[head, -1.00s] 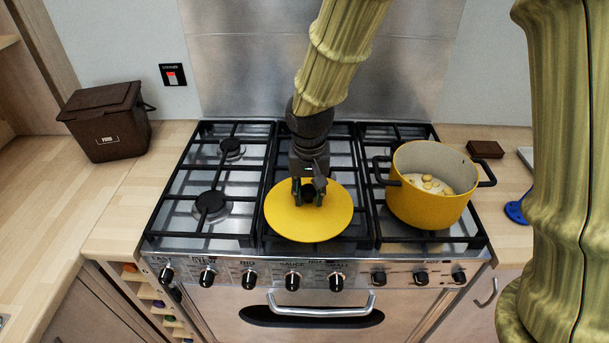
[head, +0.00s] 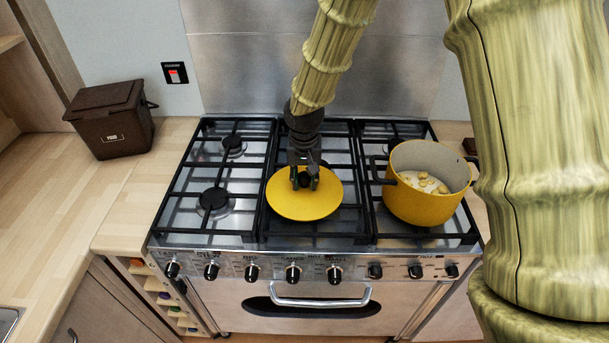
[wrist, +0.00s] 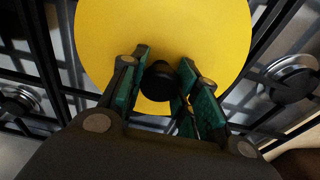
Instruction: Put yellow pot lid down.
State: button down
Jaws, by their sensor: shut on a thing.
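The yellow pot lid (head: 302,207) is a flat round disc over the middle section of the hob. My gripper (head: 304,181) is above it, with its fingers on either side of the lid's black knob. In the wrist view, the green-padded fingers (wrist: 160,90) are closed around the black knob (wrist: 158,82), and the yellow lid (wrist: 165,35) fills the upper middle. Whether the lid touches the grates or hangs just above them, I cannot tell. The yellow pot (head: 420,207) stands uncovered on the right burners, with pale round pieces in it.
The black grates (head: 255,190) of the left section are empty. A brown food bin (head: 112,125) stands on the left worktop (head: 70,185), which is otherwise mostly clear. Control knobs (head: 293,273) and an oven handle (head: 320,301) line the cooker's front.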

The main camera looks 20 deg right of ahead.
aim_at(305, 179)
jog(key=shift+f, duration=0.2)
jog(key=c, duration=1.1)
grip_release()
jog(key=shift+f, duration=0.1)
jog(key=shift+o, duration=0.2)
notch_tip(305, 179, up, 12)
jog(key=s+b, duration=0.1)
jog(key=b, duration=0.1)
jog(key=shift+s+a+b, duration=0.2)
jog(key=shift+s+b, duration=0.05)
jog(key=shift+b, duration=0.05)
